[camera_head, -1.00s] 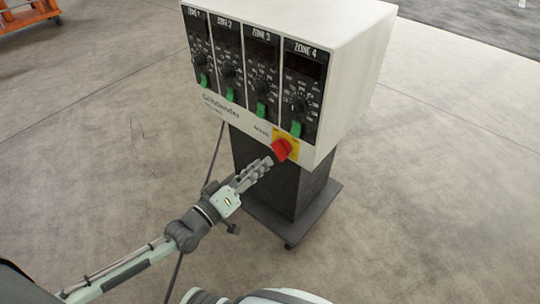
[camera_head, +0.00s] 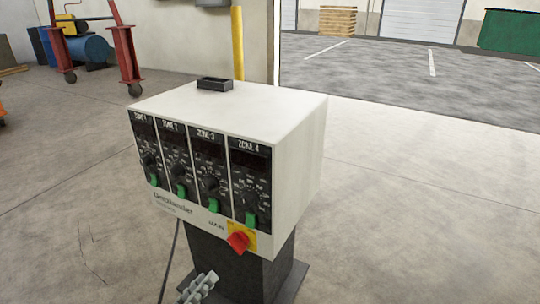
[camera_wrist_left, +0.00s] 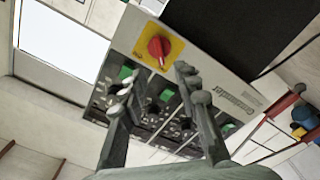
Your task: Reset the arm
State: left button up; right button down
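A white control box (camera_head: 300,150) stands on a dark pedestal (camera_head: 235,268). Its front has panels for zones 1 to 4, each with a dial and a green switch. A red rotary knob (camera_head: 238,241) on a yellow plate sits at the lower right corner of the front. My left gripper (camera_head: 198,287) shows only its finger end at the bottom edge, below and left of the knob. In the left wrist view its fingers (camera_wrist_left: 155,84) are apart with nothing between them, and the red knob (camera_wrist_left: 158,48) is beyond them, untouched. My right gripper is in neither view.
A small black tray (camera_head: 214,84) lies on the box top. A yellow post (camera_head: 238,45), a red frame on casters (camera_head: 124,45) and a blue tank (camera_head: 90,48) stand behind. The floor right of the box is clear.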

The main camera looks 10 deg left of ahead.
pick_arm(q)
notch_tip(320, 180, down, 10)
jog(key=s+d+m+g+y, duration=0.2)
jog(key=s+m+g, duration=0.15)
jog(key=g, duration=0.25)
jog(key=s+a+f+m+g+y, duration=0.1)
jog(key=s+a+f+g+y, duration=0.1)
jog(key=s+a+f+g, duration=0.1)
jog(key=s+a+f+m+g+y, duration=0.2)
jog(key=s+a+f+g+y, duration=0.1)
jog(key=s, duration=0.4)
jog(key=shift+s+a+f+g, duration=0.3)
jog(key=shift+s+a+g, duration=0.05)
jog(key=shift+a+g, duration=0.6)
